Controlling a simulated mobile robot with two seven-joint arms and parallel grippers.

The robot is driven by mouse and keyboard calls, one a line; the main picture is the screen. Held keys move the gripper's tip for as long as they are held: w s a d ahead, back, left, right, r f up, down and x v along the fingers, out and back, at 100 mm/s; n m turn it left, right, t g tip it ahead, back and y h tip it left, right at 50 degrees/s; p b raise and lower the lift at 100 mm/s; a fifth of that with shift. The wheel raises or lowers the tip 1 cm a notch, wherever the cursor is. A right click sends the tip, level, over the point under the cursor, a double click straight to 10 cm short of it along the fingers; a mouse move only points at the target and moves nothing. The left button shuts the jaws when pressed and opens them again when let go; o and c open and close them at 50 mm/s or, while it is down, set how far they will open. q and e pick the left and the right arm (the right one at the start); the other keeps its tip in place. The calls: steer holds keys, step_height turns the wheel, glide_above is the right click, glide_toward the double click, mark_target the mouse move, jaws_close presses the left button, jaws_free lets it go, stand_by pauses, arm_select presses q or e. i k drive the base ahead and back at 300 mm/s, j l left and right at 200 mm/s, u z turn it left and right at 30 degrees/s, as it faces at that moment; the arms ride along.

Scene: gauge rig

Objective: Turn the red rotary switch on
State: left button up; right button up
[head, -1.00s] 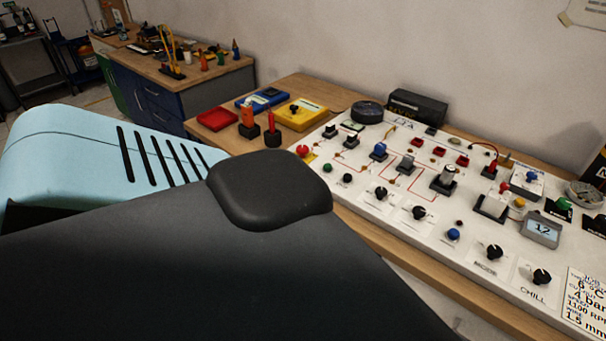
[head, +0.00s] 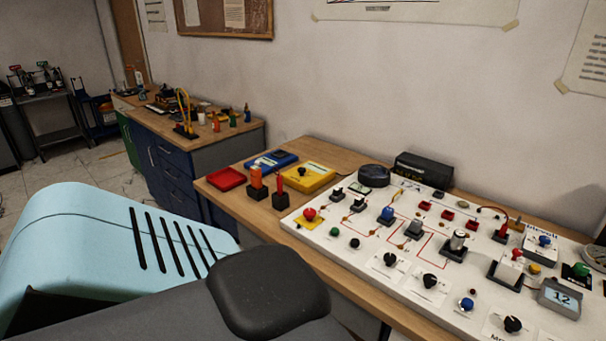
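The white control panel (head: 340,262) lies on the wooden table at the right of the head view. A round red knob (head: 309,213) sits on a yellow plate at the panel's left end; I cannot tell if it is a rotary switch or a push button. Small red parts (head: 448,215) sit in a diagonal row near the panel's back edge; their kind is too small to tell. The rotary knobs along the front, such as this one (head: 430,281), are black. Neither of my grippers is in view. My own body covers the lower left and may hide the table's front.
Left of the panel are a red tray (head: 227,179), a blue case (head: 272,162), a yellow box (head: 307,178) and two upright tools in black holders (head: 280,198). A black box (head: 423,169) stands behind the panel. A blue cabinet (head: 172,170) stands farther left.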

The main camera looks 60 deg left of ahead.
mark_target(309, 213)
steer(key=u, duration=0.5)
steer(key=i+l+u, duration=0.1)
steer(key=u, duration=0.9)
steer(key=l+u, duration=0.15)
steer(key=u, duration=0.3)
steer(key=i, duration=0.05)
